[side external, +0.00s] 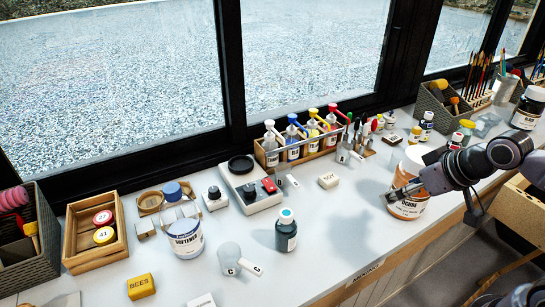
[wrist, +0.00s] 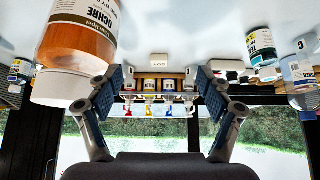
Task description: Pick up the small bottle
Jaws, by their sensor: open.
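Which bottle counts as the small bottle is not certain. A dark teal bottle (side external: 286,236) with a white and blue cap stands upright at the front middle of the counter. A teal-labelled bottle (wrist: 261,42) shows at the upper right of the inverted wrist view. Smaller bottles stand further right, one with a blue label (side external: 426,126); a small bottle (wrist: 18,71) is at the wrist view's left edge. My gripper (side external: 402,191) is open and empty, beside a large orange ochre jar (side external: 409,207); its fingers (wrist: 163,80) are apart in the wrist view.
The ochre jar (wrist: 75,45) is close to my left finger in the wrist view. A rack of dye bottles (side external: 298,148) and a scale (side external: 249,184) stand by the window. A softener tub (side external: 186,238) is left. Counter right of the teal bottle is clear.

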